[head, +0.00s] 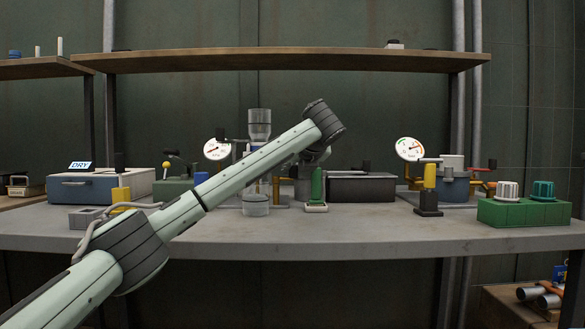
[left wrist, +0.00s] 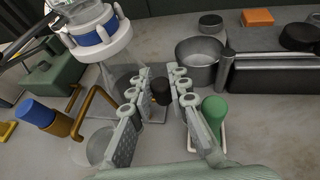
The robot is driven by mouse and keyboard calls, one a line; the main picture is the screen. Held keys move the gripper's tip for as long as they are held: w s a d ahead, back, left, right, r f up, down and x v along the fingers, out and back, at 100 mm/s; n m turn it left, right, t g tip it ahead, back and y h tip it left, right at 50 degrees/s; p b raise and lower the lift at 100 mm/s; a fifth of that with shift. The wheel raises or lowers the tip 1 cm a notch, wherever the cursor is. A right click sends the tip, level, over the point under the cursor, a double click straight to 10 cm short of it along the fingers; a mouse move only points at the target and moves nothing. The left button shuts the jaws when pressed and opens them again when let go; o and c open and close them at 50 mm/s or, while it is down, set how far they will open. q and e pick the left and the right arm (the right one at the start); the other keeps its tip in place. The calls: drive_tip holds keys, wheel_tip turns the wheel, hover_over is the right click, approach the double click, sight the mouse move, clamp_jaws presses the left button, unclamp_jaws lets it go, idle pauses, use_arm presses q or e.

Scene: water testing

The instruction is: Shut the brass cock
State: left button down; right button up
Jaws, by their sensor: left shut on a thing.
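The brass cock (left wrist: 161,98) shows in the left wrist view as a small dark-capped knob with a brown lower part. It stands between the fingers of my left gripper (left wrist: 163,84), which is shut on it. A glass vessel with a blue band (left wrist: 92,32) stands close on the left, with brass pipe (left wrist: 88,101) below. In the head view my left arm crosses in front of the glass apparatus (head: 257,130) and hides most of the cock's surroundings. My right gripper is not in view.
Two gauges (head: 410,149) and a green box (head: 523,211) are on the bench. The bench's front strip (head: 370,235) is clear.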

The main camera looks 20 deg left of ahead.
use_arm(q)
drive_tip(key=shift+w+n+g+y, duration=0.15)
drive_tip(key=shift+n+g+y, duration=0.15)
drive_tip(key=shift+n+y, duration=0.2)
drive_tip(key=shift+a, duration=0.1)
drive_tip(key=c, duration=1.4)
unclamp_jaws()
drive_tip(key=v, duration=1.2)
